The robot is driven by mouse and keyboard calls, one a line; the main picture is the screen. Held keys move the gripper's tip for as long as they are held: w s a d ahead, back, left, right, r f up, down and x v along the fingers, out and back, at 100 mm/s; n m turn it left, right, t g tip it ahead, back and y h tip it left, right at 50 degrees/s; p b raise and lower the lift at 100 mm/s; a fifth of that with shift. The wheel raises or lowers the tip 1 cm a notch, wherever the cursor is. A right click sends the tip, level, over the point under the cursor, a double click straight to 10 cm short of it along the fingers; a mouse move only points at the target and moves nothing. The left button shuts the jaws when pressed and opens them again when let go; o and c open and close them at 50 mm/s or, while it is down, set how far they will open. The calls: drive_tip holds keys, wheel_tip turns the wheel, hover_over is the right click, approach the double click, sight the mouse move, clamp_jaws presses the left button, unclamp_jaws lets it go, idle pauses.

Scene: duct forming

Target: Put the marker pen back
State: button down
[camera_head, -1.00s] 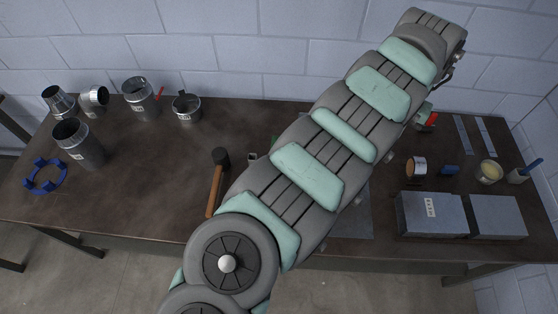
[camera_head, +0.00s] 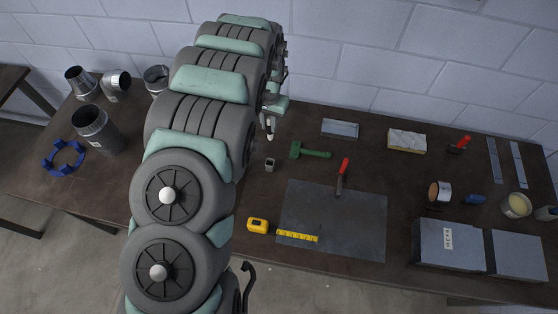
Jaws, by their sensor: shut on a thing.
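My gripper (camera_head: 270,113) is at the back of the table, left of centre, beside my large arm. It is shut on a small, pale, slim thing (camera_head: 270,128) that points down, which looks like the marker pen. My arm and the small size hide its details. A small dark square holder (camera_head: 270,164) with a light rim stands on the table just below the gripper in the picture. The held thing appears above it and apart from it.
A green tool (camera_head: 310,151), a red-handled tool (camera_head: 341,178) on a grey sheet (camera_head: 350,225) and a yellow tape measure (camera_head: 258,225) lie nearby. Metal duct pieces (camera_head: 93,128) stand at left. Grey boxes (camera_head: 448,245) sit at right. My arm hides part of the table.

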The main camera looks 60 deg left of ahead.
drive_tip(key=f+b, duration=0.6)
drive_tip(key=shift+s+f, duration=0.3)
drive_tip(key=shift+s, duration=0.05)
wheel_tip(320, 180, down, 10)
drive_tip(key=p, duration=0.2)
drive_tip(key=shift+p, duration=0.3)
drive_tip(key=shift+a+f, duration=0.1)
drive_tip(key=shift+f, duration=1.75)
drive_tip(key=shift+f, duration=0.2)
drive_tip(key=c, duration=1.3)
unclamp_jaws()
